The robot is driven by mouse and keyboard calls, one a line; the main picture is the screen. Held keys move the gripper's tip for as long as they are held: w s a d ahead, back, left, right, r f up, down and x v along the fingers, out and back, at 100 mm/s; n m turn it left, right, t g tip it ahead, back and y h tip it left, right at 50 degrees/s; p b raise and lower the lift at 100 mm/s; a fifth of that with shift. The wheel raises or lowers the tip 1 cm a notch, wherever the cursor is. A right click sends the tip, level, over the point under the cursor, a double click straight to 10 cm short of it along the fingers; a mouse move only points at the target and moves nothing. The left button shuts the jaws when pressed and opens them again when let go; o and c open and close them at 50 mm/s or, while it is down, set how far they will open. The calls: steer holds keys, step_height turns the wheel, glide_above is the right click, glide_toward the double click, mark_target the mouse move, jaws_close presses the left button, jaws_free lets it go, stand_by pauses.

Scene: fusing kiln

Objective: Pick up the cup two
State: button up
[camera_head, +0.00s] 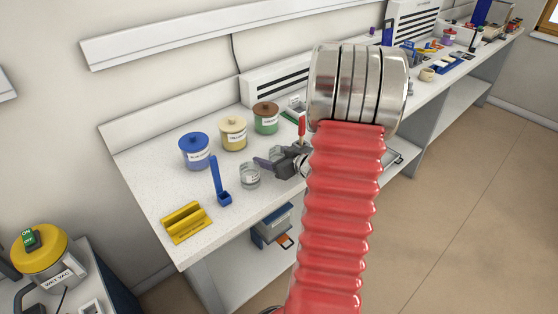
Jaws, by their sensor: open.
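Two clear glass cups stand on the white speckled bench (150,168). The nearer glass cup (250,177) is just left of my gripper (263,170). The other glass cup (275,153) is behind the gripper and partly hidden by it. I cannot read a label on either, so I cannot tell which one is cup two. My dark gripper is open and points left, with its fingertips close to the nearer cup. I cannot tell whether they touch it. Nothing shows between the jaws.
Blue (195,151), yellow (233,134) and green (266,118) lidded jars stand behind the cups. A blue upright tool (220,184) and a yellow holder (186,222) are to the left. My red arm hides the bench's middle. Bare bench lies in front of the nearer cup.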

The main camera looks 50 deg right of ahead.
steer(key=shift+c, duration=0.2)
stand_by(0.3)
steer(key=c, duration=1.1)
